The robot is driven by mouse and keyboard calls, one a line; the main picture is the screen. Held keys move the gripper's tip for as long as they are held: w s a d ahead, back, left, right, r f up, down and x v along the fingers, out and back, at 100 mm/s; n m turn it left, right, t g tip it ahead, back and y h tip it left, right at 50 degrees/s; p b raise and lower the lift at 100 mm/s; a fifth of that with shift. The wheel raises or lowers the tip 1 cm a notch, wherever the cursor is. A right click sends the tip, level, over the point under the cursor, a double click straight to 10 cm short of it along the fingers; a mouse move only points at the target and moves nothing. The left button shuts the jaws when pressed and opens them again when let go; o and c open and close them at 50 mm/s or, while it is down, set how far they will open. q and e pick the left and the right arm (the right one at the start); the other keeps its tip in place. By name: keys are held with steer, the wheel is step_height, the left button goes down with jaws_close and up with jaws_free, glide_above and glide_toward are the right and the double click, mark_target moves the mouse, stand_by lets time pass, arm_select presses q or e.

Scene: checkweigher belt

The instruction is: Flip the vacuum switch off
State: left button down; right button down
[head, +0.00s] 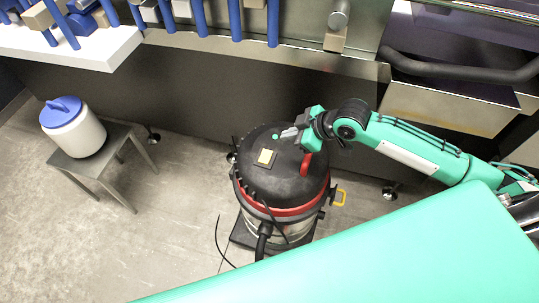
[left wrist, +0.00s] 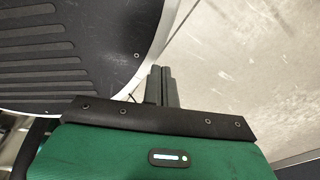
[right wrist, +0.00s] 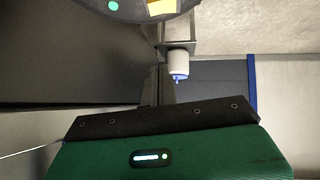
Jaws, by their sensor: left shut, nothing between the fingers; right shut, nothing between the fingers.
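The vacuum (head: 290,180) stands on the floor below the machine, with a black domed top, a red band and a steel drum. A cream square plate (head: 266,157) and a small green dot (head: 275,136) show on its top; I cannot tell which way a switch is set. My right gripper (head: 284,132) is shut and empty over the back of the top, close to the green dot; contact is unclear. In the right wrist view the plate (right wrist: 160,7) and dot (right wrist: 112,6) are at the top edge, beyond the fingertips (right wrist: 158,70). My left gripper (left wrist: 161,72) is shut and empty, seen only in its wrist view.
A white canister with a blue lid (head: 74,128) stands on a small grey table (head: 118,140) at left. The steel machine (head: 330,62) runs along the back. A hose and cable hang at the vacuum's front. Floor between table and vacuum is clear.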

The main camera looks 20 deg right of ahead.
arm_select(q)
steer(key=shift+w+f+b, duration=0.6)
steer(key=shift+w+f, duration=0.05)
steer(key=shift+w, duration=0.15)
arm_select(e)
steer(key=shift+s+d+f, duration=0.35)
steer(key=shift+d+f, duration=0.05)
steer(key=shift+d, duration=0.1)
glide_above(263, 152)
steer(key=s+d, duration=0.2)
steer(key=s, duration=0.1)
steer(key=f, duration=0.6)
steer(key=shift+w+f+p, duration=0.25)
steer(key=shift+p, duration=0.1)
steer(key=f, duration=0.3)
steer(key=shift+w+f, duration=0.25)
steer(key=shift+w, duration=0.05)
steer(key=shift+f, duration=0.45)
arm_select(q)
steer(key=shift+s, duration=0.8)
steer(key=shift+r, duration=0.1)
